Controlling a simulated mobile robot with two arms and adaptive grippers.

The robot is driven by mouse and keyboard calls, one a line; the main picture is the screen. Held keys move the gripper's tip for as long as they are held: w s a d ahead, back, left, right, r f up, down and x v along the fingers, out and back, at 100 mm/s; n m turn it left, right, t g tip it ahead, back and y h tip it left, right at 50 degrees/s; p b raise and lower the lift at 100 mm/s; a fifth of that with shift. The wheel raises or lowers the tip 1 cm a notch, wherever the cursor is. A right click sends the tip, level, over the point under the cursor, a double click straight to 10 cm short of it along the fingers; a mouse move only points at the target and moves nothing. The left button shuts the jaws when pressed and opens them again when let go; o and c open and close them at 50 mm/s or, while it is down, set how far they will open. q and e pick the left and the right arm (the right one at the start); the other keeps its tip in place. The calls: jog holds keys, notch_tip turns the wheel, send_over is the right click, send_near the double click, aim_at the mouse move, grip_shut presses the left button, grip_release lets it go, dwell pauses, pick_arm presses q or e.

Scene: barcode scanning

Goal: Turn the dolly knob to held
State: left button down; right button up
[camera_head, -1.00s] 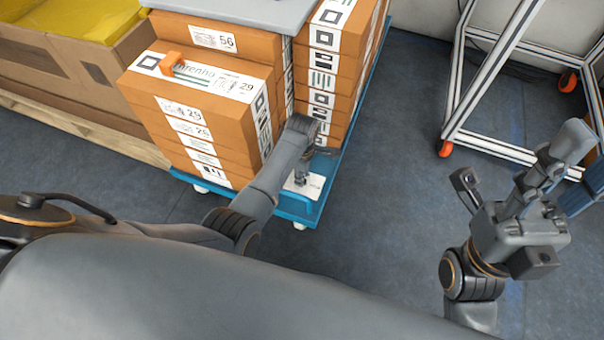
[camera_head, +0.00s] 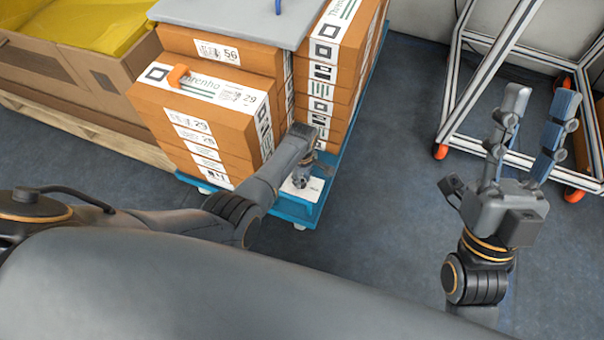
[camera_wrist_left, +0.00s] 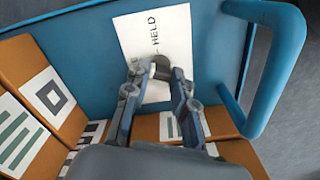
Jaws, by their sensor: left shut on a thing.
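The blue dolly (camera_head: 290,208) carries stacked orange boxes. A white label plate (camera_head: 314,190) lies on its near corner. My left gripper (camera_head: 300,181) points down over this plate. In the left wrist view its fingers (camera_wrist_left: 158,74) are shut on a small dark knob (camera_wrist_left: 160,66) at the plate; the fingers hide much of it, so I cannot read its exact angle. My right gripper (camera_head: 541,98) is open and empty, raised over the floor at the right.
A blue handle rail (camera_wrist_left: 285,70) curves beside the plate. Orange boxes (camera_head: 205,105) stand close behind my left gripper. A large carton (camera_head: 90,75) on a pallet is at the left. A metal frame cart (camera_head: 455,90) with orange wheels stands behind my right gripper. Floor between is clear.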

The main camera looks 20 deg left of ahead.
pick_arm(q)
jog(key=m+p, duration=0.1)
jog(key=m, duration=0.1)
jog(key=shift+r+m, duration=0.1)
jog(key=shift+m, duration=0.3)
jog(key=m+p, duration=0.1)
jog(key=m, duration=0.4)
jog(key=shift+p, duration=0.3)
jog(key=shift+m, duration=2.4)
pick_arm(e)
jog(key=w+f+g+h, duration=0.3)
jog(key=w+f+g, duration=0.5)
jog(key=f, duration=0.4)
jog(key=shift+a+f+g, duration=0.15)
jog(key=shift+f+g, duration=0.2)
jog(key=shift+g, duration=0.35)
pick_arm(q)
jog(key=c, duration=1.1)
grip_release()
pick_arm(e)
jog(key=shift+f, duration=0.2)
